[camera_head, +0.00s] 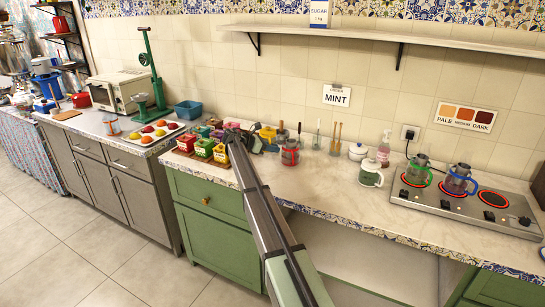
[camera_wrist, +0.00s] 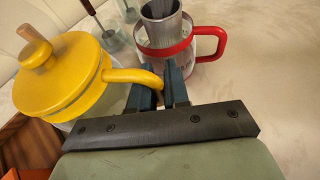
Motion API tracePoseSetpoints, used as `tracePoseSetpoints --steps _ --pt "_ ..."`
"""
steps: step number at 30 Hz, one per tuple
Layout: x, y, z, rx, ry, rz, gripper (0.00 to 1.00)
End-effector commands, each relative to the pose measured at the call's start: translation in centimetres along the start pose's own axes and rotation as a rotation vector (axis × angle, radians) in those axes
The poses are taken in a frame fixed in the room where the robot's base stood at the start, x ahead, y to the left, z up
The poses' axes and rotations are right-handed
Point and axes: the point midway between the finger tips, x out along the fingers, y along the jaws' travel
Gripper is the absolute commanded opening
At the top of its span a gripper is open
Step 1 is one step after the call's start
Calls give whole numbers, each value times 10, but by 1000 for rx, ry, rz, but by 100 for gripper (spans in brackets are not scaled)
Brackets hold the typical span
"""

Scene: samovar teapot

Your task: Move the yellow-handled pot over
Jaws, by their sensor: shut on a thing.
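The yellow-handled pot (camera_wrist: 75,75) has a yellow lid with a wooden knob and a yellow handle; it fills the left of the wrist view. My gripper (camera_wrist: 165,85) is shut on that handle, with a dark finger on each side of it. The pot's lower body is mostly out of frame or hidden behind my gripper. In the head view the yellow pot (camera_head: 267,133) shows near the back wall, partly hidden by my gripper (camera_head: 254,140). I cannot tell whether its base touches the counter.
A red-handled pot (camera_wrist: 185,38) stands close to the right of my gripper. Coloured boxes (camera_head: 204,146) sit left on the counter. A white-and-green pot (camera_head: 371,174) and a stove (camera_head: 450,200) with green-handled and blue-handled pots are right. The front middle counter is bare.

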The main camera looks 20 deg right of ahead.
Motion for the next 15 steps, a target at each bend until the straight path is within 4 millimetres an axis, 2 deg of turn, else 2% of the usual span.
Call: tracePoseSetpoints --steps 5,11,15 --pt "5 0 -10 1 -1 1 0" --pt "14 0 -33 0 -1 1 0" --pt "15 0 -36 2 -1 2 0"
